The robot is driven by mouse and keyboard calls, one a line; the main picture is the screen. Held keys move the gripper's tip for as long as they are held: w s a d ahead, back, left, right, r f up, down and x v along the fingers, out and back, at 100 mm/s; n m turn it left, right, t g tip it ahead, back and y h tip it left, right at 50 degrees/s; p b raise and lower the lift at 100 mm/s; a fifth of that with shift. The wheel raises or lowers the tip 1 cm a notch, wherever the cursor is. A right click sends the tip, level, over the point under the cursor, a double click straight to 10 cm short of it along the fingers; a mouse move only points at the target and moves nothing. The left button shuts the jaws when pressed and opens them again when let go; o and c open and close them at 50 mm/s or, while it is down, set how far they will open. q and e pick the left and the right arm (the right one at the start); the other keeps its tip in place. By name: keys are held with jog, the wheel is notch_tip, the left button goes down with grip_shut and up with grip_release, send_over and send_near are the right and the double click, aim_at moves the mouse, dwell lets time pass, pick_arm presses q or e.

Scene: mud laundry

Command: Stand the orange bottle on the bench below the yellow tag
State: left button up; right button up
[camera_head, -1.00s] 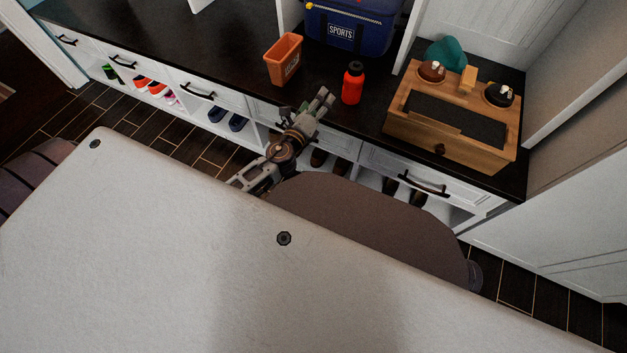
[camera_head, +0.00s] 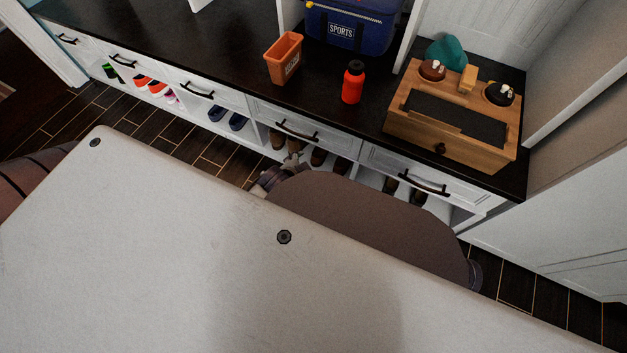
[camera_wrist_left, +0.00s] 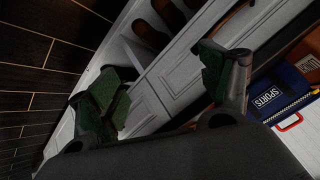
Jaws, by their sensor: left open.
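The orange bottle (camera_head: 352,86), red-orange with a black cap, stands upright on the dark bench top (camera_head: 225,50), in front of the blue sports bag. No yellow tag can be clearly made out. My left gripper is low in front of the bench drawers, below and apart from the bottle; in the head view it is mostly hidden behind my own body. In the left wrist view, its two green-padded fingers (camera_wrist_left: 160,73) are spread with nothing between them. The bottle cannot be made out in that view. My right gripper is not in view.
An orange bin (camera_head: 284,60) stands left of the bottle, and the blue sports bag (camera_head: 350,30) is behind. A wooden shoe-care box (camera_head: 440,142) stands to the right. White drawers with dark handles (camera_head: 296,131) front the bench. The bench top left of the bin is clear.

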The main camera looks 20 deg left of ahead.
pick_arm(q)
jog(key=s+d+n+g+h, duration=0.3)
jog(key=s+d, duration=0.3)
jog(key=s, duration=0.2)
jog(key=shift+s+d+f+n, duration=0.2)
jog(key=shift+d+f+n, duration=0.2)
jog(key=shift+n, duration=0.2)
